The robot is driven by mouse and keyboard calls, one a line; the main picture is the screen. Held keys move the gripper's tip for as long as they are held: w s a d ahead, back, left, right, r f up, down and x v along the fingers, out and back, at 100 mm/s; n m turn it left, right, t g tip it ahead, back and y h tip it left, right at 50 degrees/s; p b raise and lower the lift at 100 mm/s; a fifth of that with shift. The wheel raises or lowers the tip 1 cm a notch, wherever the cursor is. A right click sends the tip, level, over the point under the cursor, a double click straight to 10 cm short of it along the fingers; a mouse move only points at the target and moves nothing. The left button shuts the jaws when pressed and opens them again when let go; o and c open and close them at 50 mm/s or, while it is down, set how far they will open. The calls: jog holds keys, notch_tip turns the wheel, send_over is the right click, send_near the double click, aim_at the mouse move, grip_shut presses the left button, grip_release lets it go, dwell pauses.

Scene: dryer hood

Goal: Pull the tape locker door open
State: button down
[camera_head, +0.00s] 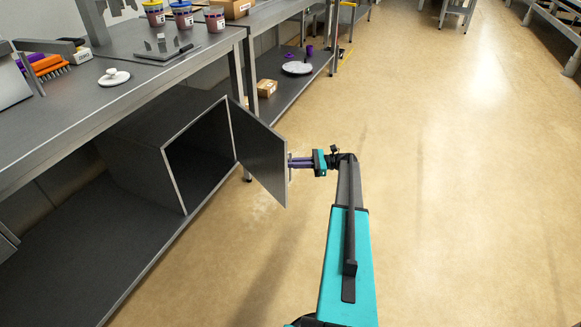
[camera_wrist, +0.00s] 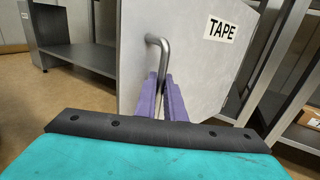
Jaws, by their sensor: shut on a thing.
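The tape locker (camera_head: 199,150) is a grey metal box on the lower shelf under the workbench. Its door (camera_head: 259,154) stands wide open, swung out to the right, and the dark inside shows no contents that I can make out. In the wrist view the door (camera_wrist: 190,60) carries a white label reading TAPE (camera_wrist: 221,29) and a bent metal bar handle (camera_wrist: 157,45). My gripper (camera_head: 290,161) is at the outer face of the door. Its purple fingers, also in the wrist view (camera_wrist: 161,88), are shut on the handle.
The workbench (camera_head: 150,75) above holds several cups, a white lidded dish (camera_head: 114,77) and orange items. A box (camera_head: 266,88) and a round white plate (camera_head: 297,68) sit on the further lower shelf. The floor (camera_head: 460,180) to the right is clear.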

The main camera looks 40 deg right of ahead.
jog(key=shift+s+a, duration=0.1)
jog(key=c, duration=1.8)
grip_release()
jog(key=shift+c, duration=0.2)
jog(key=b+v, duration=1.3)
jog(key=b, duration=0.1)
jog(key=shift+d, duration=0.4)
